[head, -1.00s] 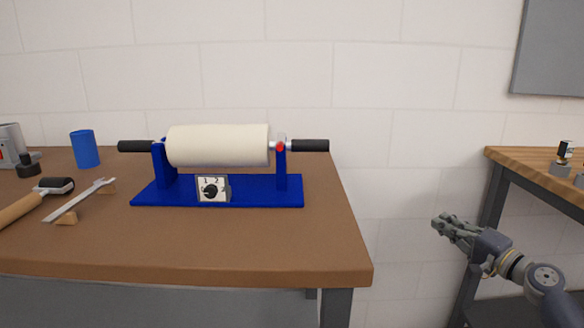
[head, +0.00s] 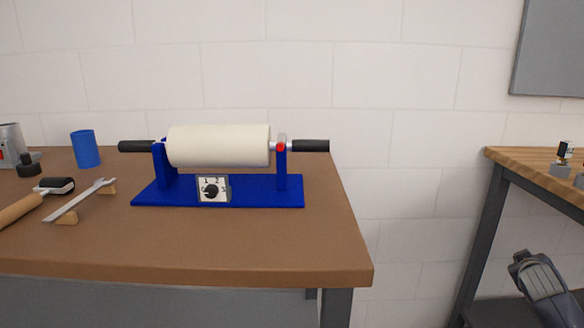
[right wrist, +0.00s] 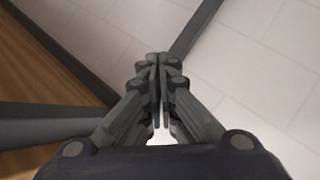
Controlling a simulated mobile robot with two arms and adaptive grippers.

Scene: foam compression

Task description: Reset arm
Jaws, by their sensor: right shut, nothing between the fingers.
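My right gripper shows in the right wrist view (right wrist: 158,95), its two fingers closed together with nothing between them. In the head view only a dark part of my right arm shows at the lower right, beside the right-hand table's leg and clear of the brown table. The blue foam stand (head: 245,190) is on the brown table, carrying a cream foam roll (head: 220,146) on a bar with black handles. A dial (head: 212,189) is on its front. My left gripper is in neither view.
On the brown table (head: 220,248) are a blue cup (head: 85,149), a wrench (head: 80,201) on wooden blocks, and a wooden-handled tool (head: 30,204). A second wooden table (head: 515,162) stands at the right with small parts on it. A gap separates the tables.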

